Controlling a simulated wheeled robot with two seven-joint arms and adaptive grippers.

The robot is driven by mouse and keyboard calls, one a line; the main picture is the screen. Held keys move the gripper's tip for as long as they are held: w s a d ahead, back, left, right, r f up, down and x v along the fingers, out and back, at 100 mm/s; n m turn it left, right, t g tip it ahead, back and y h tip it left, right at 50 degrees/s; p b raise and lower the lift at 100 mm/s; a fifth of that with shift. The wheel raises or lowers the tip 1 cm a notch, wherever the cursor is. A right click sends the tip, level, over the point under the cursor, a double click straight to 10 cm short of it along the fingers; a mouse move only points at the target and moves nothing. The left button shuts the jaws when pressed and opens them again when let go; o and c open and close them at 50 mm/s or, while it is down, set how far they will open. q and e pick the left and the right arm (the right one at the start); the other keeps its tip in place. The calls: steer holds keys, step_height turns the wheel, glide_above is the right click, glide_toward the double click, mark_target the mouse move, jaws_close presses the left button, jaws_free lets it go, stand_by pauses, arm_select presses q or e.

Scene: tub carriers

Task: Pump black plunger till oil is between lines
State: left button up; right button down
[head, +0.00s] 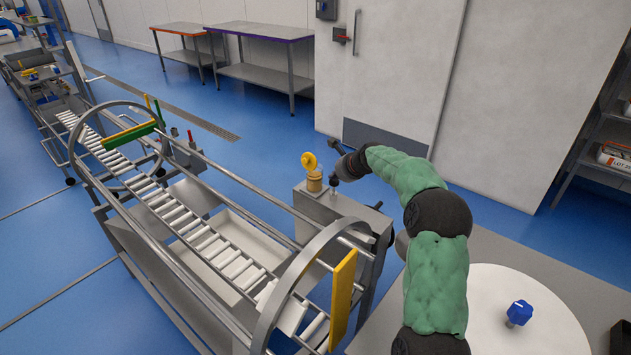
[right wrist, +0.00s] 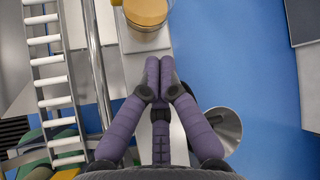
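An oil jar (head: 314,183) with amber contents stands on top of a steel cabinet (head: 345,207) at the centre of the head view. A yellow round part (head: 309,161) sits above it. The jar (right wrist: 146,12) also shows at the top edge of the right wrist view, partly cut off. My right gripper (right wrist: 160,62) is just short of the jar, with its purple fingertips together and nothing visible between them. In the head view, my right gripper (head: 338,160) is small and dark beside the jar. I cannot make out the black plunger, the level lines or the oil level. My left gripper is not in view.
A roller conveyor (head: 215,250) with metal rails and large hoops runs left of the cabinet. A blue knob (head: 519,312) is on a round white top (head: 490,325) at the lower right. A white door (head: 390,70) stands behind. Blue floor is clear between them.

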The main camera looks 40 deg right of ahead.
mark_target(335, 182)
step_height(335, 182, up, 6)
steer(key=p, duration=0.6)
steer(key=shift+r, duration=0.15)
stand_by(0.7)
